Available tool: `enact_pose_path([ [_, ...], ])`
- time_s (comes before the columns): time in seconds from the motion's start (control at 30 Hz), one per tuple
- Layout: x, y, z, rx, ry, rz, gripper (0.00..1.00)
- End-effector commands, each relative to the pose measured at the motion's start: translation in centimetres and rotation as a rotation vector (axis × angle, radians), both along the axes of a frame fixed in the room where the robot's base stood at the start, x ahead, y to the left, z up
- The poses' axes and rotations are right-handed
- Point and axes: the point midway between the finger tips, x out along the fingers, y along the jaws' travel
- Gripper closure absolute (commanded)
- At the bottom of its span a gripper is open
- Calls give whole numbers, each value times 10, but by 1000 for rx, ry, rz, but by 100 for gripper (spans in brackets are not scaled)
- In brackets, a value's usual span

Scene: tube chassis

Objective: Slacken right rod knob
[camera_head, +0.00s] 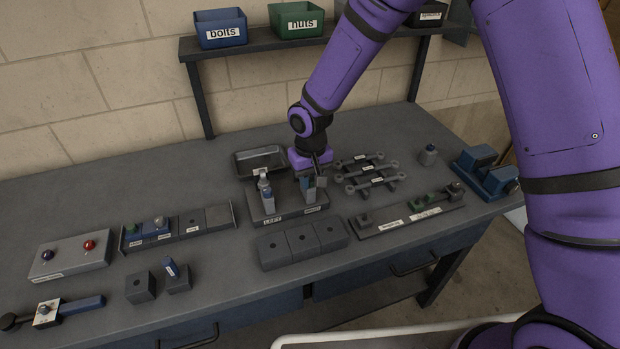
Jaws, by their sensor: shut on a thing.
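A dark fixture base (283,217) stands mid-bench, with a label reading LEFT on the left of its front edge and a smaller label on the right. I cannot tell how tight the knob is.
Behind the fixture is a dark tray (259,160); right of it, several wrenches on a rack (370,175). A block row (303,243) lies in front. A blue vise (487,172) stands at the right. A shelf with bins (220,28) is behind.

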Motion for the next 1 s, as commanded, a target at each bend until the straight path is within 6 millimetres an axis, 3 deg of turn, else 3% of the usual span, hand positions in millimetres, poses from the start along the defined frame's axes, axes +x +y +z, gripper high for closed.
enact_pose_path([
  [0.5,1,-2,0,0,1,419,99],
  [1.0,1,-2,0,0,0,563,99],
])
